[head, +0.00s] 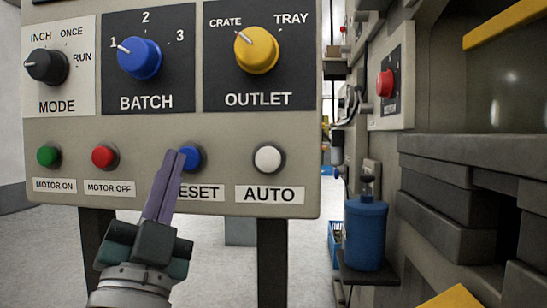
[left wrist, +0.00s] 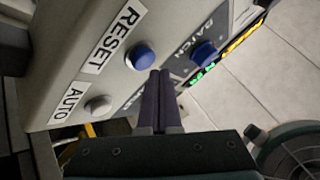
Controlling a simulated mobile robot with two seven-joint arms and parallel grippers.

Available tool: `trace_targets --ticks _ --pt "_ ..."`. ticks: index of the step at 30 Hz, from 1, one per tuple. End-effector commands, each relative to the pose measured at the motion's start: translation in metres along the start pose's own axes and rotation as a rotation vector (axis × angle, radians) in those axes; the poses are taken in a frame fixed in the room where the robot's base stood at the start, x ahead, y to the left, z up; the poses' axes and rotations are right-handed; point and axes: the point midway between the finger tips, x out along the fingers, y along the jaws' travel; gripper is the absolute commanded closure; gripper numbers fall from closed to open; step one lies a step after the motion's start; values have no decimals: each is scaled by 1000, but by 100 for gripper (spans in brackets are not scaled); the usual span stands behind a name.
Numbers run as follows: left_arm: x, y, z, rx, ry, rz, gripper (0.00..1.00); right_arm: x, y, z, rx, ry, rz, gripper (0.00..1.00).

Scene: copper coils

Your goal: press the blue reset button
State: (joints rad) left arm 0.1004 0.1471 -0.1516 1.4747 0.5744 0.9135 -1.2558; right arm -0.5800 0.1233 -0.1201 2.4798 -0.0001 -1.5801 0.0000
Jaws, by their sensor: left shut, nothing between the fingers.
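The blue reset button (head: 194,157) sits in the lower row of the control panel (head: 210,120), above a label partly hidden by my gripper. My left gripper (head: 177,155) is shut and empty, its fingertips overlapping the button's left side in the head view. In the left wrist view the blue button (left wrist: 141,57) shows in full, just beyond and left of the closed fingertips (left wrist: 160,74). I cannot tell whether the tips touch the button. My right gripper is not in view.
Close by are a red MOTOR OFF button (head: 104,157), a green MOTOR ON button (head: 48,156) and a white AUTO button (head: 268,159). Above are the MODE (head: 47,66), BATCH (head: 140,58) and OUTLET (head: 257,50) knobs. A blue container (head: 365,232) stands at right.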

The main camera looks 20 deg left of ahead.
Motion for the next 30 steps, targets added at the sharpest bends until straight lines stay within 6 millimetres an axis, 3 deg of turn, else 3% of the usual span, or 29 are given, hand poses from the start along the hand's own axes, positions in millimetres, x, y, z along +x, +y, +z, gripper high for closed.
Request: trace_targets --ticks 30 --pt "6 5 5 0 0 0 100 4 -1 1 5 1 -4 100"
